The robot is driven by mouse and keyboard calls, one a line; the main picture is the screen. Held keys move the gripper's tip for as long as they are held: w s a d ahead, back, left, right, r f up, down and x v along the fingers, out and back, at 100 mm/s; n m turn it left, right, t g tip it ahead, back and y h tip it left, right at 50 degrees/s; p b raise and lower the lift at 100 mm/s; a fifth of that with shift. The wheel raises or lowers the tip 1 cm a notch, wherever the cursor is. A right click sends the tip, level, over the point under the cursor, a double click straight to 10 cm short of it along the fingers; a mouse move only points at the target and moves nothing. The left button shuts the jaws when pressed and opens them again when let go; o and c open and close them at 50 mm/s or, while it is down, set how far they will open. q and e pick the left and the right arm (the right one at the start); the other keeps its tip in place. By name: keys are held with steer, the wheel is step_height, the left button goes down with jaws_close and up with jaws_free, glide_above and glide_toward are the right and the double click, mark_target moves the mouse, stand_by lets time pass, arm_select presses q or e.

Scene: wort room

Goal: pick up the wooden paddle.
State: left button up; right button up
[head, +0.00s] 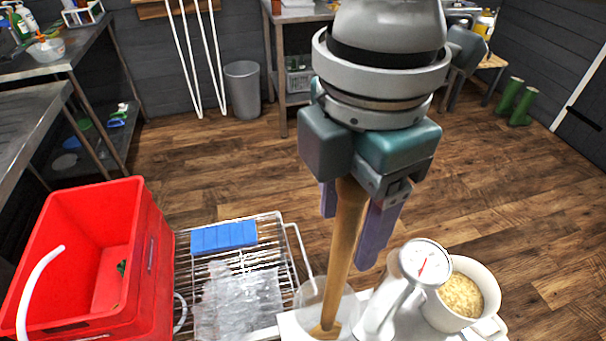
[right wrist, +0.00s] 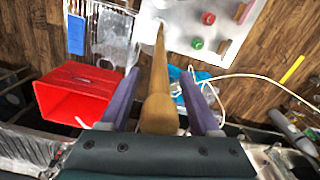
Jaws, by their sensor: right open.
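The wooden paddle (head: 345,245) leans slightly in a clear container (head: 312,297) at the bottom centre of the head view, its lower end inside it. My right gripper (head: 348,238) points down over the paddle, with its upper part between the two purple fingers. In the right wrist view, the paddle (right wrist: 160,112) runs between the fingers of the right gripper (right wrist: 161,72), with a gap visible on each side. The right gripper is open. The paddle's top is hidden under the gripper body in the head view. My left gripper is not in view.
A wire rack (head: 288,232) with a blue block (head: 223,237) and a red crate (head: 148,255) are to the left. Wooden floor lies open beyond.

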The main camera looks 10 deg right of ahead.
steer(key=shift+c, duration=0.3)
jaws_close()
stand_by(0.3)
